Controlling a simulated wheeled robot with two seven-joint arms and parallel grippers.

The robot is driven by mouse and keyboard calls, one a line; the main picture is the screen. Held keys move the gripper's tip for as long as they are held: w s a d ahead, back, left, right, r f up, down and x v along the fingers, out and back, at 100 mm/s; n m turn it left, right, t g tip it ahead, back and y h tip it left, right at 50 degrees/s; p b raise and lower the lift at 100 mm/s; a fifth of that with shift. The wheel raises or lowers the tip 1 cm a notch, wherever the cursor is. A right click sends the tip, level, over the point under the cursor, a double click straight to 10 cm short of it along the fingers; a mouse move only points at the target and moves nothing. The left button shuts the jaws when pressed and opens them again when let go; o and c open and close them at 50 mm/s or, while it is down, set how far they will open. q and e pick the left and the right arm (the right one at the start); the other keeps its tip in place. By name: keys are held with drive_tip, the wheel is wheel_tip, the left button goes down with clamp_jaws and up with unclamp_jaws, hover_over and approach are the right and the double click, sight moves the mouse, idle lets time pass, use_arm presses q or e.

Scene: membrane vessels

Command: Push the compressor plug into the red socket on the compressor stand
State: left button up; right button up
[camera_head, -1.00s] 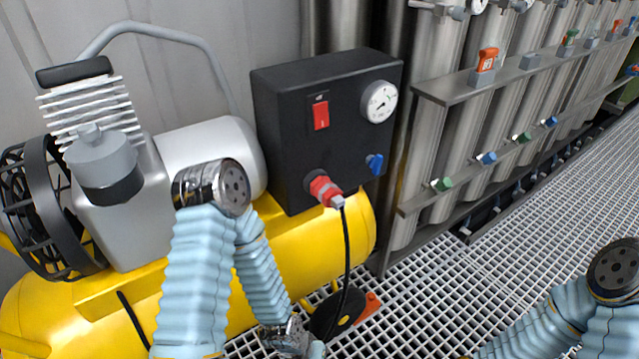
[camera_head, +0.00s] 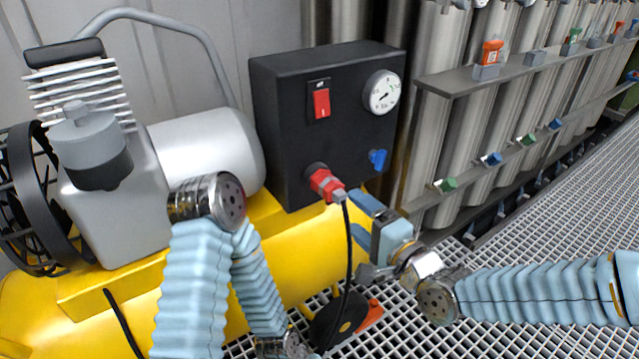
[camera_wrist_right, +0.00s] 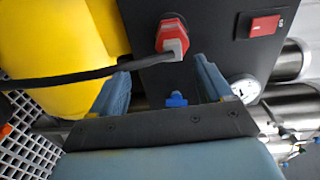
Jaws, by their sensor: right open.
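The red compressor plug (camera_head: 329,186) sits at the red socket on the lower front of the black control box (camera_head: 345,140), its black cable hanging down. I cannot tell how deep it sits. My right gripper (camera_head: 362,217) is open and empty, just below and to the right of the plug, fingers pointing toward the box. In the right wrist view the plug (camera_wrist_right: 173,40) shows beyond the two open fingers (camera_wrist_right: 162,82), above the gap between them, with a grey rear end and the black cable (camera_wrist_right: 75,77) leading left. My left arm is in front of the yellow tank; its gripper is not visible.
The box carries a red switch (camera_head: 321,103), a gauge (camera_head: 382,92) and a blue knob (camera_head: 377,159) close to the right gripper. The yellow tank (camera_head: 300,255) lies below. Steel vessels with valve rails (camera_head: 470,85) stand at the right. Grating floor is open in front.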

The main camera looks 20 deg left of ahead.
sight(329, 188)
drive_tip(key=shift+s+a+r+y, duration=0.15)
drive_tip(key=shift+r, duration=0.25)
drive_tip(key=shift+s+a+r+y, duration=0.1)
drive_tip(key=shift+a+r+y, duration=0.05)
drive_tip(key=shift+r, duration=0.25)
drive_tip(key=x, duration=0.7)
drive_tip(key=shift+w+a+f, duration=0.15)
drive_tip(key=shift+a, duration=0.05)
drive_tip(key=shift+w+a+b, duration=0.3)
drive_tip(key=shift+w+a, duration=0.15)
drive_tip(key=shift+a, duration=0.15)
drive_tip(key=shift+b, duration=0.65)
idle(0.5)
